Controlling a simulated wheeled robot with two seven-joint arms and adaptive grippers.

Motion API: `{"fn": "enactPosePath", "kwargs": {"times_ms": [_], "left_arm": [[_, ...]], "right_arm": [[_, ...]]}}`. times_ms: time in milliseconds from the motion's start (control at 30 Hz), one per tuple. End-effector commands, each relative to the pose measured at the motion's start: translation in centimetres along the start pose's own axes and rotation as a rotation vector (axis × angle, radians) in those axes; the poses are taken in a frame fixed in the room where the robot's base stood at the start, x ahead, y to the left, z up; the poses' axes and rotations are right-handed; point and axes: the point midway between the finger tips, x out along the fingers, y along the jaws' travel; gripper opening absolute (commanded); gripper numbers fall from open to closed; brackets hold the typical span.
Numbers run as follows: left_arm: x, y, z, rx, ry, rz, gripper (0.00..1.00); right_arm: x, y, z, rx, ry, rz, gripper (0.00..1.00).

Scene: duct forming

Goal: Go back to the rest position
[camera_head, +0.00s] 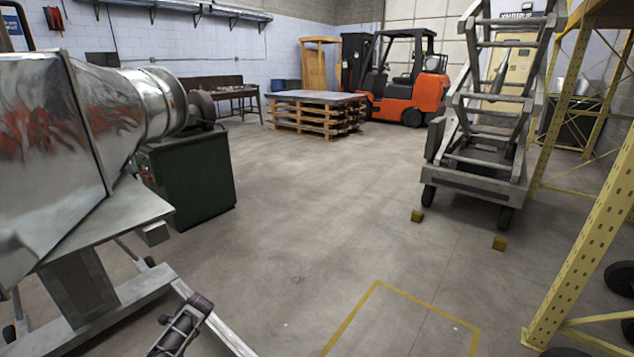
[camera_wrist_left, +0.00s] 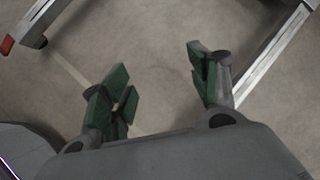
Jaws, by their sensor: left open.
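My left gripper (camera_wrist_left: 162,85) shows in the left wrist view with its two green-padded fingers spread wide apart. Nothing is between them, only bare concrete floor beyond. In the head view, a dark jointed part shows at the bottom edge, left of centre; I cannot tell which part of my arm it is. My right gripper is in neither view. A large shiny metal duct (camera_head: 45,150) rests on a grey stand (camera_head: 105,220) at the left of the head view. The left gripper is apart from the duct.
A green cabinet (camera_head: 190,178) stands behind the duct. A wheeled lift (camera_head: 480,175) and a yellow rack (camera_head: 585,245) stand at the right. Stacked pallets (camera_head: 318,115) and an orange forklift (camera_head: 405,90) are at the back. Stand-like metal bars (camera_wrist_left: 275,55) flank the gripper. The middle floor is clear.

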Motion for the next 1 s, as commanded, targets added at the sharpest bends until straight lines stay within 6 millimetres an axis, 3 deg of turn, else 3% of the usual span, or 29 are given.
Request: {"fn": "enactPosePath", "kwargs": {"times_ms": [200, 567, 1000], "left_arm": [[1.7, -0.8, 3.6, -0.119, 0.03, 0.076, 0.61], [3.3, -0.9, 6.5, -0.232, 0.07, 0.153, 0.61], [3.2, -0.6, 5.7, -0.484, 0.088, 0.186, 0.61]], "right_arm": [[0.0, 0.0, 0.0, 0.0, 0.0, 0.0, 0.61], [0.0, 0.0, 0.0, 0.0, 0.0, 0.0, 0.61], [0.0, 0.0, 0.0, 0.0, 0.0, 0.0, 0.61]]}}
